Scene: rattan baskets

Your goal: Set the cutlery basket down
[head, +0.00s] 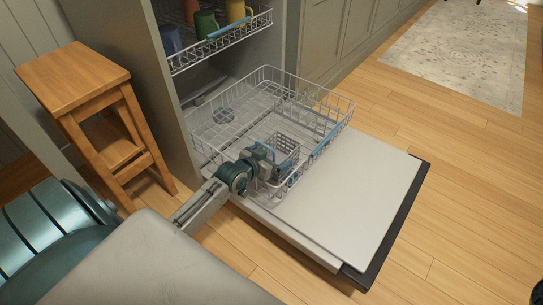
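The cutlery basket (286,144) is a small light wire-mesh basket at the front of the lower dishwasher rack (338,104). It looks roughly upright, within the rack's outline. I cannot tell whether its base touches the rack floor. My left gripper (268,157) reaches in from the left and is at the basket's near-left side, overlapping it. The fingertips are small and partly hidden against the basket, so their opening and any grip on it are unclear.
The dishwasher door (345,205) lies open below the pulled-out lower rack. The upper rack (222,46) holds several mugs. A wooden stool (75,78) stands at the left. A patterned rug (458,55) lies at the back right.

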